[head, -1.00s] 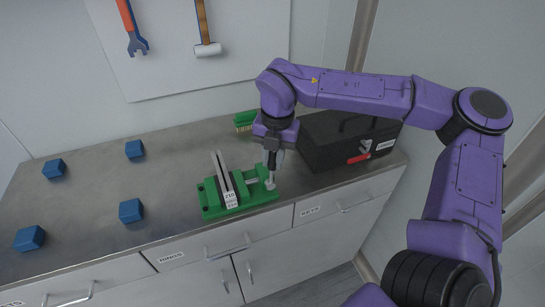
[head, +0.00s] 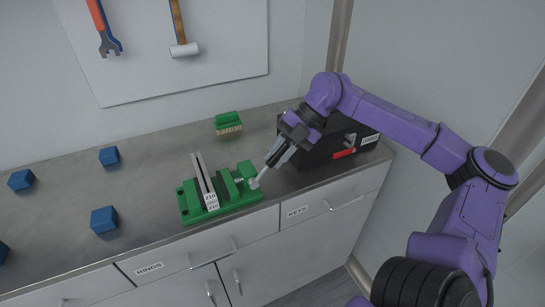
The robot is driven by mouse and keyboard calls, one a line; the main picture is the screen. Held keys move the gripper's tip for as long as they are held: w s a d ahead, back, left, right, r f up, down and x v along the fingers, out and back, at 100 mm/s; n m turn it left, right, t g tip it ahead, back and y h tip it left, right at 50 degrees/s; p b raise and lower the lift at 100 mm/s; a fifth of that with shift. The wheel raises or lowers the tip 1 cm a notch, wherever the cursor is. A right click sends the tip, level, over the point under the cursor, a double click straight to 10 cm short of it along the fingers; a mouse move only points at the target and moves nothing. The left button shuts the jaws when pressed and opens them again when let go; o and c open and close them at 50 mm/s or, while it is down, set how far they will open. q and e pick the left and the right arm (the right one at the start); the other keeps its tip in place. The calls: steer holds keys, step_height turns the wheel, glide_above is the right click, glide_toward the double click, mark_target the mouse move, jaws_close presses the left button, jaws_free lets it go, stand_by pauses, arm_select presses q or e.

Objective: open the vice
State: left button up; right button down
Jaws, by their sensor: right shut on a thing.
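The green vice (head: 238,205) stands near the front edge of the workbench. A thin grey plate (head: 203,174) stands upright between its jaws, next to a white label reading 210. The screw end with its grey handle (head: 262,176) is at the vice's right side. The handle leans up to the right. My right gripper (head: 274,158) is shut on the upper part of the handle, and its fingers hide that part. My left gripper is not in view.
A black toolbox (head: 318,152) stands close behind and right of my right gripper. A green brush (head: 228,122) lies behind the vice. Several blue blocks (head: 104,220) are on the left of the workbench (head: 150,195).

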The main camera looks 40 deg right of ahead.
steer(key=shift+d+f+y, duration=0.2)
steer(key=shift+y, duration=0.2)
steer(key=c, duration=1)
jaws_free()
steer(key=shift+o, duration=0.2)
steer(key=shift+d, duration=0.1)
steer(key=b+v, duration=0.2)
steer(key=v, duration=0.8)
steer(key=shift+s+d, duration=0.2)
